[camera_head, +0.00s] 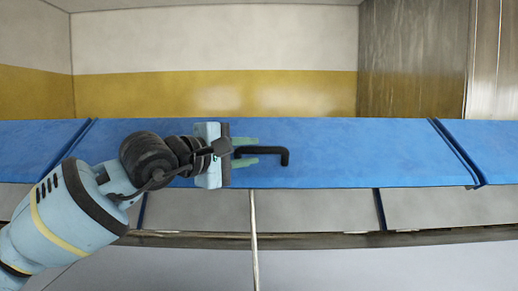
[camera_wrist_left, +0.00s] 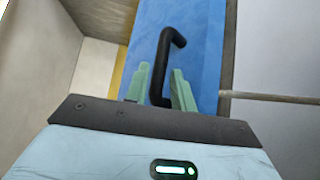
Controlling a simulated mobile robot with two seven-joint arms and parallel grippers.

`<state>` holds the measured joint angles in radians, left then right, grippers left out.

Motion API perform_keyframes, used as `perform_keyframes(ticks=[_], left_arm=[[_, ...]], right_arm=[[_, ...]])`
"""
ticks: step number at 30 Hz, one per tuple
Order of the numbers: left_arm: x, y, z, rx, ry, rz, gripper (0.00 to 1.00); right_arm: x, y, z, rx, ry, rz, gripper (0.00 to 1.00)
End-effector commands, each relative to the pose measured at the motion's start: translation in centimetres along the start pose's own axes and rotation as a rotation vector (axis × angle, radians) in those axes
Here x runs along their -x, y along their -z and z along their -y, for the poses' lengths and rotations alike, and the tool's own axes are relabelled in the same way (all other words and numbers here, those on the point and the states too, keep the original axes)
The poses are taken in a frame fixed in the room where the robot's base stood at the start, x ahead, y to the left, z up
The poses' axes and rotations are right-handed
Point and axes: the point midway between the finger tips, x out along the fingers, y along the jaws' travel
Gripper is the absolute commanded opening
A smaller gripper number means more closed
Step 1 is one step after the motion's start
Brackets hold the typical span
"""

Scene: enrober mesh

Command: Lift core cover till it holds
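The core cover (camera_head: 340,150) is the blue middle panel, and it looks closed and flush with its neighbours. Its black bar handle (camera_head: 270,150) sticks out toward me. My left gripper (camera_head: 256,151) is at the handle, with one pale green finger above and one below it in the head view. In the left wrist view, the handle (camera_wrist_left: 164,62) runs between the two fingers (camera_wrist_left: 160,88), and narrow gaps seem to show beside it. The fingers look open around the handle, not clamped. My right gripper is not in view.
Blue neighbouring panels lie at the left (camera_head: 30,145) and right (camera_head: 492,145), split from the cover by dark seams. Grey panels (camera_head: 315,210) run below. A thin pale rod (camera_head: 254,240) stands below the cover. Behind is a white and yellow wall (camera_head: 200,60).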

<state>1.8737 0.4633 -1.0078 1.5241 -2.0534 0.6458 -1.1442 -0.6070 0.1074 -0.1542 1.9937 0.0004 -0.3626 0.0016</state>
Motion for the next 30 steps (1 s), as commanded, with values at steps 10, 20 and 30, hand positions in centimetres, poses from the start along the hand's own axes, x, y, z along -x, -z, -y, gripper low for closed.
perform_keyframes(ticks=[10, 20, 30], left_arm=[[-3.3, 0.0, -0.1, 0.000, -0.001, 0.000, 0.25], [-3.7, 0.0, 0.0, 0.000, 0.000, 0.000, 0.25], [-3.6, 0.0, 0.0, 0.000, 0.000, 0.000, 0.00]], right_arm=[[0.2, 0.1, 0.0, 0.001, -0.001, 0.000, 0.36], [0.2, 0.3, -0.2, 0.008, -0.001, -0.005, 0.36], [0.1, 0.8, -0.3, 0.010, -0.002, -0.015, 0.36]])
